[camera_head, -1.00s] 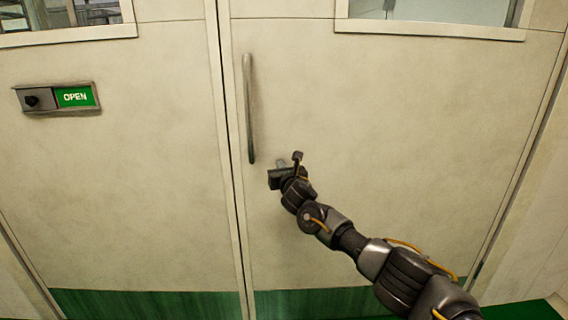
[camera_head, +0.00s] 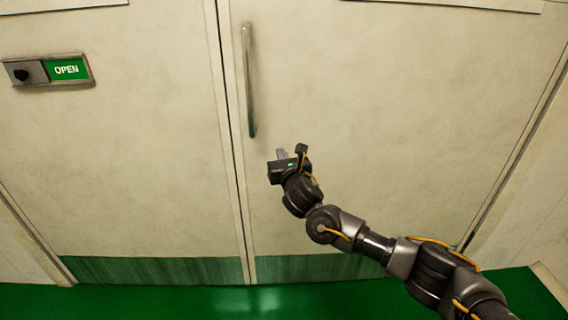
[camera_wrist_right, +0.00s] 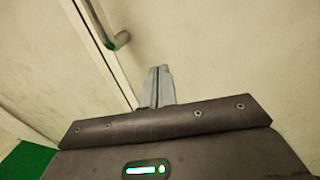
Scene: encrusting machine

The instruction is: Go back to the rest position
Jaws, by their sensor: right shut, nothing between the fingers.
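My right gripper (camera_head: 281,154) is in front of the right door leaf, a little below and to the right of the lower end of the door handle. In the right wrist view its two grey fingers (camera_wrist_right: 157,86) are together with nothing between them. My right arm reaches in from the lower right of the head view. My left gripper is not in view.
A double door (camera_head: 400,120) fills the head view, with a vertical bar handle (camera_head: 250,80) that also shows in the right wrist view (camera_wrist_right: 122,40). An OPEN sign (camera_head: 66,69) with a dark knob is on the left leaf. The green floor (camera_head: 200,300) in front is clear.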

